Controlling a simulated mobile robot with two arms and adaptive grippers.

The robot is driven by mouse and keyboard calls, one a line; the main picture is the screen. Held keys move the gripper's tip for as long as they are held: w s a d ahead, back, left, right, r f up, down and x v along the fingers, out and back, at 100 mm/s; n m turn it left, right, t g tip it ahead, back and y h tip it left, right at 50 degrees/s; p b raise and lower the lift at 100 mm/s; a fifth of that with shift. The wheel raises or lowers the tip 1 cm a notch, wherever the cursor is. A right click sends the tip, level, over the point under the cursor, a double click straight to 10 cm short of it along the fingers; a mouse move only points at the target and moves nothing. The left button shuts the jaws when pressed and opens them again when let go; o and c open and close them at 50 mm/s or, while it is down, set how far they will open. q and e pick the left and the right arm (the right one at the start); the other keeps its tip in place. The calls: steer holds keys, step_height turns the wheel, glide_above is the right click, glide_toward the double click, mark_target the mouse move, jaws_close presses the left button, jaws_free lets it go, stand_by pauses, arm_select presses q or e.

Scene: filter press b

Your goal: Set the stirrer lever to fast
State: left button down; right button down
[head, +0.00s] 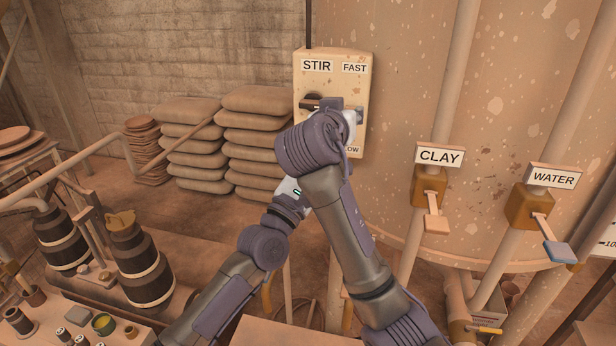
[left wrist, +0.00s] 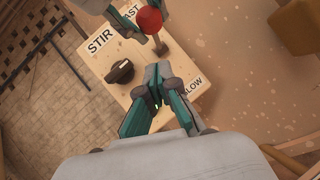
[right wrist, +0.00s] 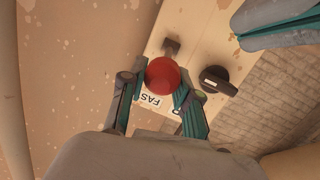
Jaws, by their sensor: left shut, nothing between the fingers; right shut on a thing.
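The cream stirrer box (head: 301,80) hangs on the tank side, with FAST (head: 355,68) at its upper right and SLOW (left wrist: 192,86) below. The stirrer lever has a red ball knob (right wrist: 162,77), also in the left wrist view (left wrist: 150,21). The knob sits over the edge of the FAST label (right wrist: 152,101), and the lever appears to lean that way. My right gripper (right wrist: 160,88) is shut on the red knob. My left gripper (left wrist: 157,82) is shut and empty in front of the box, below the knob. My right arm hides the lever in the head view.
A black rotary knob (left wrist: 120,71) sits on the box beside the lever. CLAY (head: 440,156) and WATER (head: 553,178) valves are on pipes at right. Stacked sacks (head: 258,130) stand at left. My arms cross close together before the box.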

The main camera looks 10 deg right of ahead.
arm_select(q)
steer(key=r, duration=0.1)
steer(key=d+r, duration=0.2)
steer(key=shift+w+d+r, duration=0.15)
steer(key=shift+w+r, duration=0.1)
steer(key=shift+r, duration=0.05)
steer(key=shift+d+r, duration=0.1)
steer(key=shift+r, duration=0.85)
arm_select(e)
steer(key=shift+a, duration=0.1)
steer(key=c, duration=1.2)
jaws_free()
steer(key=shift+f, duration=0.1)
steer(key=shift+c, duration=0.2)
steer(key=o, duration=0.4)
steer(key=shift+f, duration=0.1)
arm_select(q)
steer(key=shift+s+d, duration=0.2)
steer(key=shift+d, duration=0.05)
arm_select(e)
steer(key=shift+s, duration=0.1)
